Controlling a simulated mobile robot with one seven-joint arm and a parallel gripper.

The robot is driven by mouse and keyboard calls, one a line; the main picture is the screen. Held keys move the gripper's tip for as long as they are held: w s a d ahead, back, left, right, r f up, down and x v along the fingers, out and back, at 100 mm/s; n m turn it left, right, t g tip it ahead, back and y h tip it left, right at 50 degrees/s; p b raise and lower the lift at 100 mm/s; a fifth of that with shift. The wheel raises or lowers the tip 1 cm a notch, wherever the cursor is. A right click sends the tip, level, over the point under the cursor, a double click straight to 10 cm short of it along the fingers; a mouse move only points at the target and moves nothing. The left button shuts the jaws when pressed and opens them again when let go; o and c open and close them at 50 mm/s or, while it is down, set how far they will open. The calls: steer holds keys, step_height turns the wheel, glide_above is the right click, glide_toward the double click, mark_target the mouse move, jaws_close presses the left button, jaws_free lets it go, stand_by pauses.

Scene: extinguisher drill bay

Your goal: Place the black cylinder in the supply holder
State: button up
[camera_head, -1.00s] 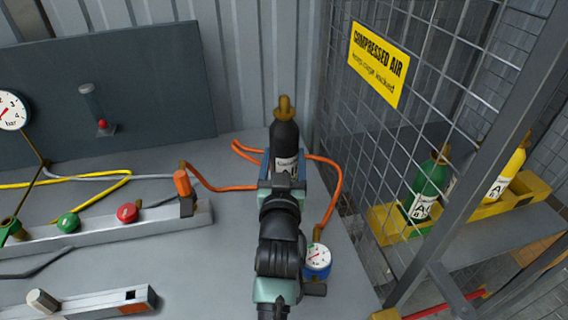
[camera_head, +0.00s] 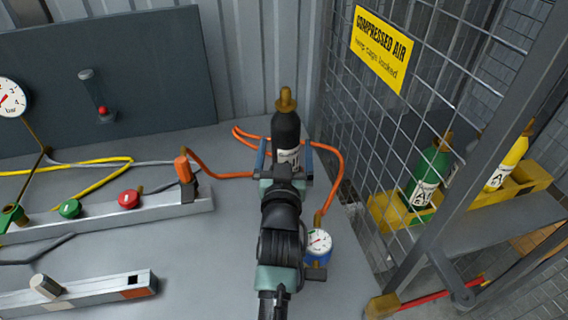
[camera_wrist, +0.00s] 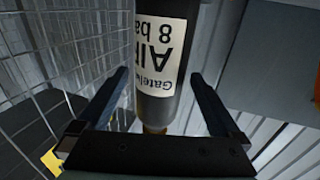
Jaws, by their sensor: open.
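The black cylinder (camera_head: 285,128) stands upright on the bench, with a brass valve on top and a white "Air 8 bar" label. In the wrist view the cylinder (camera_wrist: 163,90) shows upside down between my fingers. My gripper (camera_head: 286,154) is open around the cylinder, one finger on each side, with gaps visible in the wrist view (camera_wrist: 160,80). The cylinder's base is hidden behind my gripper and arm in the head view, so I cannot tell whether it sits in a holder. A yellow rack (camera_head: 385,212) inside the cage holds green and yellow cylinders.
The wire cage (camera_head: 350,130) stands close on the right. An orange hose (camera_head: 338,180) loops around the cylinder to a blue gauge (camera_head: 318,246). A manifold rail (camera_head: 165,207) with coloured knobs lies left. A second bar (camera_head: 80,295) lies front left.

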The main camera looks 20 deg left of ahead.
steer(key=v, duration=1.2)
steer(key=d+r+m+t+h, duration=0.1)
steer(key=d+r+t, duration=0.25)
steer(key=r, duration=1.05)
steer(key=d+r+m+t+h, duration=0.15)
steer(key=d+r, duration=0.25)
steer(key=r, duration=1)
steer(key=s+d+r+t+h, duration=0.1)
steer(key=s+d+r, duration=0.1)
steer(key=r, duration=0.3)
steer(key=s+d+r+t+h, duration=0.1)
steer(key=s+d+r+t, duration=0.1)
steer(key=s+r, duration=0.2)
steer(key=s+d+r+m+t+h, duration=0.1)
steer(key=s+d+r+t, duration=0.1)
steer(key=r, duration=0.6)
steer(key=shift+s+d+r, duration=0.25)
steer(key=shift+s+d, duration=0.1)
steer(key=shift+s, duration=0.5)
steer(key=shift+r+p, duration=0.1)
steer(key=shift+p, duration=0.25)
